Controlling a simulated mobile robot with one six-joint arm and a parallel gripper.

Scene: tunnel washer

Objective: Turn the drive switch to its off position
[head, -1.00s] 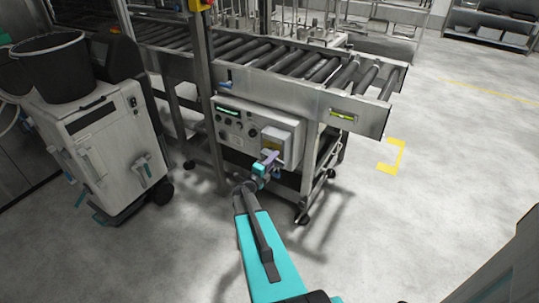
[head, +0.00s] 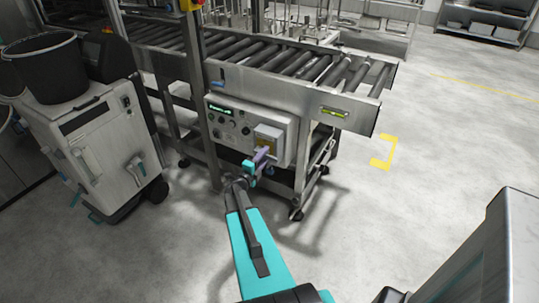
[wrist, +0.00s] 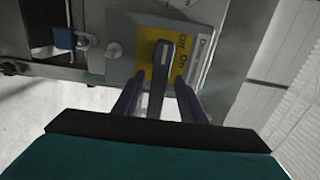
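The drive switch is a grey lever handle (wrist: 160,75) on a yellow plate (wrist: 185,55) with printed text in the wrist view; "Off" and "On" seem readable, turned sideways. The handle points roughly up and down in that picture. My gripper (wrist: 158,84) is open, with one purple finger on each side of the handle and gaps visible on both sides. In the head view, my gripper (head: 261,154) is just in front of the grey switch box (head: 268,131) on the control panel. The handle is hidden there by the fingers.
The control panel (head: 226,127) with a lit green display hangs under a roller conveyor (head: 300,65). A blue padlock (wrist: 65,38) sits left of the switch. A grey cart with a black bucket (head: 45,66) stands left. Floor to the right is clear up to a grey cabinet-like shape (head: 500,250).

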